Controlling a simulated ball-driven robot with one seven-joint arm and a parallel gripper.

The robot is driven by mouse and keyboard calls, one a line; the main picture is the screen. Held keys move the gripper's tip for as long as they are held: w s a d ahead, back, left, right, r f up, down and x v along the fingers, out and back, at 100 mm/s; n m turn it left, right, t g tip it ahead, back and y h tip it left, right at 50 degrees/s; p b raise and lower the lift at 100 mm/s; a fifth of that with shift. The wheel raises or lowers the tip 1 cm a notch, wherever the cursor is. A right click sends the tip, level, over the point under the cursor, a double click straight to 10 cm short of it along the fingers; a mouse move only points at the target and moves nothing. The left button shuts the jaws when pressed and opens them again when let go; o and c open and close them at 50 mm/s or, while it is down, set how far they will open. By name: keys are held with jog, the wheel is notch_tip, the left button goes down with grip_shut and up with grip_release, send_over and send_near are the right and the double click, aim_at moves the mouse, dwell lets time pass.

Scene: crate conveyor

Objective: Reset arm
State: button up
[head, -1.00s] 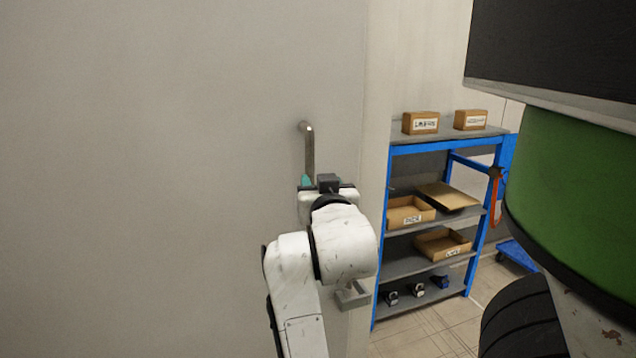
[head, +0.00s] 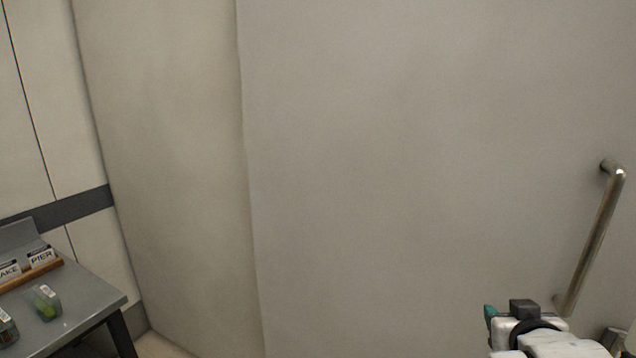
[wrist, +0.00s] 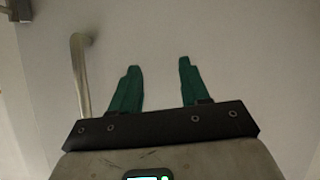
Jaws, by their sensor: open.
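My gripper (wrist: 160,85) shows in the wrist view with its two green fingers apart and nothing between them. A pale flat door panel (wrist: 230,50) lies beyond the fingers. A metal bar handle (wrist: 80,75) on that panel is to the left of the fingers, apart from them. In the head view my gripper (head: 489,318) is at the lower right, partly cut off by the frame, left of the handle (head: 596,240). The handle stands on the pale door panel (head: 430,160).
A grey table (head: 95,310) stands at the lower left. It bears small clear containers (head: 45,302) and a wooden holder (head: 35,272) with label cards. A vertical edge (head: 245,180) runs down the pale surface left of the middle.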

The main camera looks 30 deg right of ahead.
jog(key=a+f+n+g+y, duration=0.2)
jog(key=a+f+n+y, duration=0.3)
jog(key=a+f, duration=0.8)
jog(key=s+a+f+n+g+y, duration=0.1)
jog(key=s+a+f+g+y, duration=0.1)
jog(key=s+a+f, duration=0.3)
jog(key=s+a+f+n+g+y, duration=0.2)
jog(key=s+a+f, duration=0.3)
jog(key=f, duration=0.4)
jog(key=shift+s+a+f+g+y, duration=0.3)
jog(key=shift+a+f+g+y, duration=0.05)
jog(key=shift+a+g+y, duration=0.1)
